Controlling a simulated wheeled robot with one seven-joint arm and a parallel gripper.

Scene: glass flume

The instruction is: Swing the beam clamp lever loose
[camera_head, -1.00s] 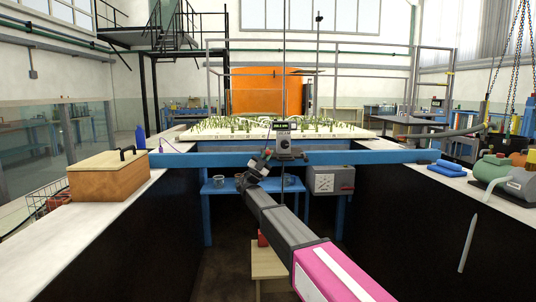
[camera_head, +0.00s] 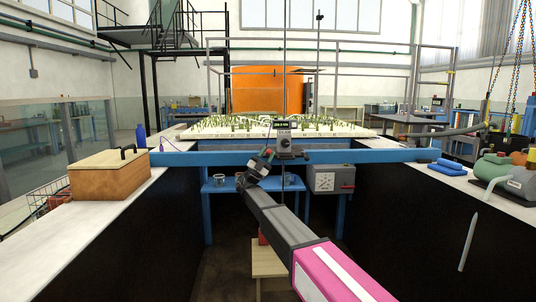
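A blue beam (camera_head: 370,156) spans the gap between two white-topped walls. A grey clamp unit (camera_head: 284,140) with a dial and a small dark display on top sits on the beam near its middle. A thin vertical rod passes through this unit. My gripper (camera_head: 266,156) is at the left side of the clamp, in front of the beam, at the end of my dark grey and pink arm. The clamp's lever cannot be made out clearly at this size; it may be behind or beside my gripper. Whether the fingers touch anything is too small to tell.
A wooden box (camera_head: 108,176) with a dark handle stands on the left wall top. Folded blue cloths (camera_head: 447,167) and a green vessel (camera_head: 491,167) lie at right.

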